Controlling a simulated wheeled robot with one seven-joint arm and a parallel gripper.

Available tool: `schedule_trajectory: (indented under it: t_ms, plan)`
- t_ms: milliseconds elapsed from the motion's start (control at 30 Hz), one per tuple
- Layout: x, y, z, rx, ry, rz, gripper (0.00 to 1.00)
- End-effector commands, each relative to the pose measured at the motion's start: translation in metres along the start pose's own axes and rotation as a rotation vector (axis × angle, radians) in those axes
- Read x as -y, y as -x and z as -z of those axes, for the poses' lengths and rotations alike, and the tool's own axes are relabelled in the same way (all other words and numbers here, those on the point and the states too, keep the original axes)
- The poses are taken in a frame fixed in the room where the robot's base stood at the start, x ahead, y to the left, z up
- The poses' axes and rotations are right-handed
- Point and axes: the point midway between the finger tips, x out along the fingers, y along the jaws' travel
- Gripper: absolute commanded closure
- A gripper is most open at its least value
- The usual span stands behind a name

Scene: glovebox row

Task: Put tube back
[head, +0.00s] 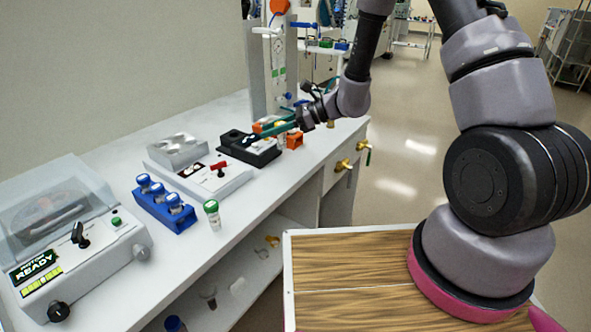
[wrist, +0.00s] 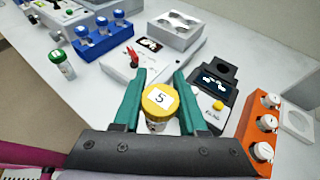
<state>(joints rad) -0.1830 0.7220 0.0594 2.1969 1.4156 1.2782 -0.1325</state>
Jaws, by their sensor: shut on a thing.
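My gripper (wrist: 160,86) has green fingers, shut on a yellow-capped tube (wrist: 158,103) marked 5. The tube's lower body is mostly hidden below its cap. In the head view my gripper (head: 268,127) is above the far part of the bench, by the black device (head: 262,156); I cannot make out the tube there. An orange rack (wrist: 246,126) with several white-capped tubes is right of my gripper in the wrist view. A blue rack (head: 160,211) holds several blue-capped tubes. A green-capped tube (head: 213,217) stands alone on the bench, right of the blue rack.
The black device also shows in the wrist view (wrist: 226,74), with a lit display. A centrifuge (head: 75,262) reading READY is at the near left.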

Motion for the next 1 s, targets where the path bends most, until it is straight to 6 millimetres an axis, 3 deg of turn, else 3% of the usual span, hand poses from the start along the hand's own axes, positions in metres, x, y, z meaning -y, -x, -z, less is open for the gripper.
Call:
schedule_trajectory:
  t_ms: [133,600,1000]
  plan:
    - [-0.001,-0.011,0.028,-0.001,-0.007,-0.002,1.00]
    - [0.000,-0.033,0.081,-0.001,-0.003,0.000,1.00]
    - [-0.001,-0.035,0.086,-0.001,-0.002,0.001,1.00]
